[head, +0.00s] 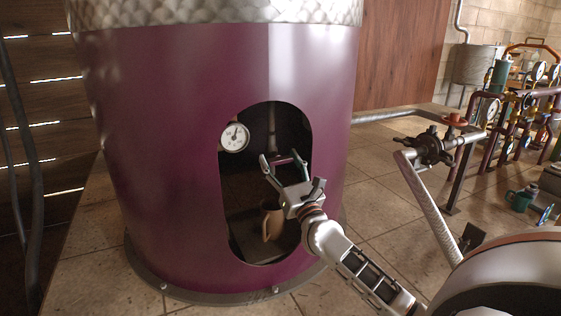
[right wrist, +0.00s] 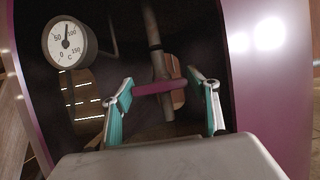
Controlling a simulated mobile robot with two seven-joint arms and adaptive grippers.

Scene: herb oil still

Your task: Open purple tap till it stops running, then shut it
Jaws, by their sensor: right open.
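The purple tap (right wrist: 160,88) shows in the right wrist view as a short purple bar in front of a vertical metal pipe, inside the dark opening of the still. My right gripper is open at the opening in the head view (head: 282,160). In the wrist view its two teal-padded fingers (right wrist: 160,82) stand on either side of the purple bar; whether they touch it I cannot tell. A tan jug (head: 270,222) stands low inside the opening, partly behind my wrist. No running liquid can be made out. My left gripper is not in view.
The still's purple wall (head: 165,160) surrounds the opening closely. A round dial gauge (head: 235,136) sits at its upper left edge, also in the wrist view (right wrist: 72,39).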

